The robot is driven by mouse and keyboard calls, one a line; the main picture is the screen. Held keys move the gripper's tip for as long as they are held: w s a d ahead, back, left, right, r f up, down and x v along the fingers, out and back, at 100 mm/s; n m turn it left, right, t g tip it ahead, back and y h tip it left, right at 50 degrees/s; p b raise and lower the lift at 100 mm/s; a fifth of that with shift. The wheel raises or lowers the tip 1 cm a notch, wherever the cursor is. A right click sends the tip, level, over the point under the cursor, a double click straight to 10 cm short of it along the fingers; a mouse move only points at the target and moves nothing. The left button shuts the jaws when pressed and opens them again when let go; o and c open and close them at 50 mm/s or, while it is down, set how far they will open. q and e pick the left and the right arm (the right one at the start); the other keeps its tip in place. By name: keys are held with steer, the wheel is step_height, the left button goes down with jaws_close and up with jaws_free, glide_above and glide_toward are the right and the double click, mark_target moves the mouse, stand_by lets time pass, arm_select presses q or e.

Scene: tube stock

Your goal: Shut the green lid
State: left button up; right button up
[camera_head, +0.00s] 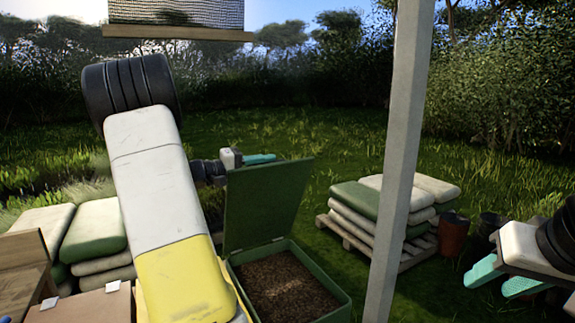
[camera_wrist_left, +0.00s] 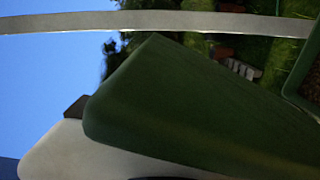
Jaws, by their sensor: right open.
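The green lid (camera_head: 265,205) stands raised, tilted back from the rear edge of a green box (camera_head: 339,292) filled with brown, soil-like material. A large green panel, which looks like the lid (camera_wrist_left: 190,105), fills much of the left wrist view. A corner of the box (camera_wrist_left: 294,78) shows at its right edge. My left gripper (camera_head: 262,158) is behind the lid's upper left edge, its teal fingers partly hidden by the lid. I cannot tell whether it touches the lid or how far its jaws are apart. My right gripper (camera_head: 503,278) is open and empty at the far right, away from the box.
A pale post (camera_head: 401,140) stands just right of the box. Behind it, stacked green and white sacks (camera_head: 352,200) lie on a pallet (camera_head: 345,238), with dark pots (camera_head: 488,224) and a brown pot (camera_head: 453,236) beside them. More sacks (camera_head: 95,232) and a wooden surface (camera_head: 22,285) are at left.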

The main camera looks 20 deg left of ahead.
arm_select(q)
steer(key=shift+o, duration=1.1)
steer(key=v, duration=0.7)
steer(key=shift+s+a, duration=0.25)
steer(key=shift+s, duration=0.1)
